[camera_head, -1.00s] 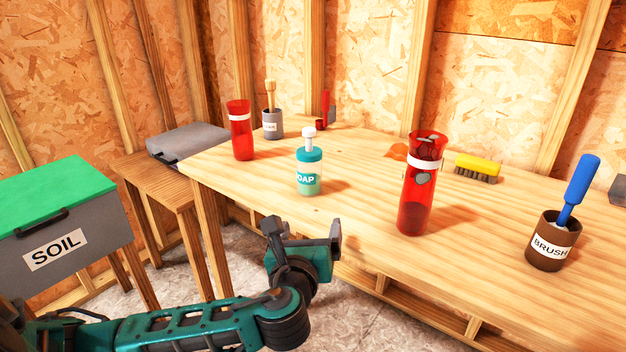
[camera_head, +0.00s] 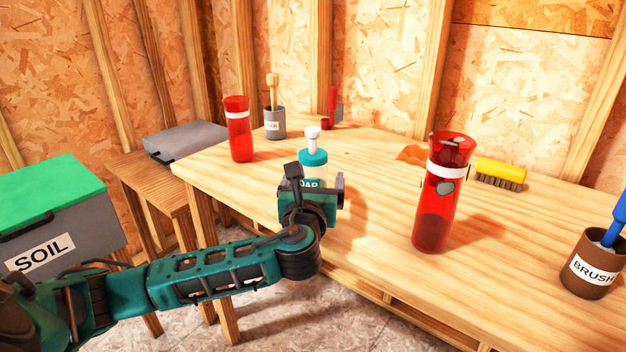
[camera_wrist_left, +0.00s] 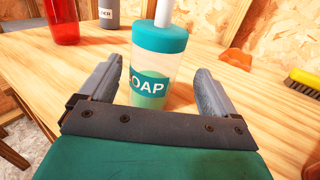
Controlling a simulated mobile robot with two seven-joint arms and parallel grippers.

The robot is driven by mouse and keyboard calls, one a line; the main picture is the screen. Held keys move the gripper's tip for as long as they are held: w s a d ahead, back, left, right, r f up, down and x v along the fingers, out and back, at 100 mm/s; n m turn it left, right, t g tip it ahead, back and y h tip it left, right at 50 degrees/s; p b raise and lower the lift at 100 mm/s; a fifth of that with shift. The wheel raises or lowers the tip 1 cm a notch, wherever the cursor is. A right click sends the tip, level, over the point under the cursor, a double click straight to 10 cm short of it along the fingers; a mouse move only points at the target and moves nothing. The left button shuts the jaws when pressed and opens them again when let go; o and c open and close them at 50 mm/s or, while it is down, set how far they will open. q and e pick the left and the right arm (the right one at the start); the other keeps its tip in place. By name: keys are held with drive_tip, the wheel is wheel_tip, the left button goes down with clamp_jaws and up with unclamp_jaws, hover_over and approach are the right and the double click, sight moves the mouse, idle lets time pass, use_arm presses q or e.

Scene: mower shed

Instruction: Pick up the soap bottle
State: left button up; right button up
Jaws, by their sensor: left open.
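The soap bottle (camera_head: 313,160) stands upright on the wooden workbench, with a teal cap, a white pump and a label. Its lower part is hidden behind my left gripper (camera_head: 312,182) in the head view. In the left wrist view the bottle (camera_wrist_left: 156,66) stands straight ahead, between the lines of the two fingers of the left gripper (camera_wrist_left: 154,84). The fingers are wide apart, one on each side of it, and no contact shows. My right gripper is not in view.
A red bottle (camera_head: 440,195) stands to the right, and another red bottle (camera_head: 239,130) to the back left. A grey cup (camera_head: 275,124), a yellow brush (camera_head: 500,173) and a brown brush cup (camera_head: 592,265) are on the workbench (camera_head: 375,215). The soil box (camera_head: 60,220) is at left.

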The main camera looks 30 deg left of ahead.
use_arm(q)
drive_tip(key=x, duration=0.2)
drive_tip(key=b+x, duration=0.1)
drive_tip(key=x, duration=0.1)
drive_tip(key=shift+a+b, duration=0.3)
drive_tip(key=shift+a, duration=0.15)
drive_tip(key=shift+w+a+r, duration=0.1)
drive_tip(key=shift+w+a, duration=0.05)
drive_tip(key=shift+w, duration=0.3)
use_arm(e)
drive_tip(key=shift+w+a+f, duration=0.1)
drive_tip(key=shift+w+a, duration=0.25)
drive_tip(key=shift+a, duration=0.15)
use_arm(q)
drive_tip(key=c, duration=1.2)
drive_tip(key=shift+o, duration=0.2)
drive_tip(key=shift+r, duration=0.1)
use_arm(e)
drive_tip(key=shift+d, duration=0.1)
use_arm(q)
wheel_tip(320, 180, up, 20)
drive_tip(key=p, duration=0.7)
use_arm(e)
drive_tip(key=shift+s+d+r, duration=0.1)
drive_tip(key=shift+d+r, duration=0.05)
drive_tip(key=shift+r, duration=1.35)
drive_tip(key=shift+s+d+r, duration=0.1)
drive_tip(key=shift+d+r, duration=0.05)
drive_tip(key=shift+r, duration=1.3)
